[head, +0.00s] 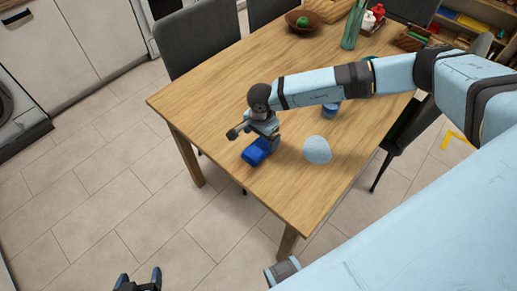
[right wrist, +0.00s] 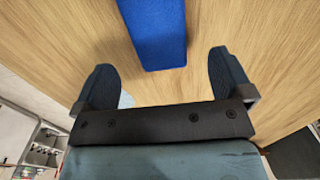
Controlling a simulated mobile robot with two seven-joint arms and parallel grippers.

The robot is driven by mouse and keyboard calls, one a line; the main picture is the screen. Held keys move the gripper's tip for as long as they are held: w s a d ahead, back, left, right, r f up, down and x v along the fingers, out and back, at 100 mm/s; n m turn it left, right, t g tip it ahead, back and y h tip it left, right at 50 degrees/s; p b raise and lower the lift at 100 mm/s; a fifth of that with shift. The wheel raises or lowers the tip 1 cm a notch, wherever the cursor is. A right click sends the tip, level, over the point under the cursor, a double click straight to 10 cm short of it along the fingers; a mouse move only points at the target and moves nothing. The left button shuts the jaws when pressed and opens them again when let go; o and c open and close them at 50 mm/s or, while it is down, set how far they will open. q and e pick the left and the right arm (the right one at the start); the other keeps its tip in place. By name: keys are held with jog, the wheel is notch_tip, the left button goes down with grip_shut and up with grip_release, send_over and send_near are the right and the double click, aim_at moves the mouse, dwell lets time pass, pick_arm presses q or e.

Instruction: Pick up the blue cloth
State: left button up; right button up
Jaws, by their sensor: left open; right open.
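The blue cloth (head: 256,152) looks like a thick folded strip and lies near the front left edge of the wooden table (head: 215,108). My right gripper (head: 255,139) is at the cloth, pointing down, with its fingers open. In the right wrist view the cloth (right wrist: 157,35) shows between and beyond the two spread fingers, with a gap on each side; neither finger touches it there. My left gripper (head: 138,280) is open and empty, low over the floor at the bottom edge of the head view, away from the table.
A pale blue rounded object (head: 317,150) stands right of the cloth, and a blue cup-like item (head: 331,110) is behind it. A brown bowl (head: 303,21) and a green vase (head: 351,28) are at the back. Dark chairs (head: 200,40) line the far side. The table's left part is clear.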

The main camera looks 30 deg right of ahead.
aim_at(262, 144)
jog(key=shift+w+d+f+p, duration=0.1)
jog(key=shift+d+f+p, duration=0.1)
jog(key=shift+f, duration=1.2)
jog(key=shift+d+f+p, duration=0.1)
jog(key=shift+f+p, duration=0.05)
jog(key=shift+f, duration=1.2)
jog(key=c, duration=1)
jog(key=shift+r, duration=0.1)
notch_tip(262, 144, up, 20)
jog(key=shift+b, duration=0.6)
jog(key=shift+o, duration=0.6)
jog(key=shift+c, duration=0.2)
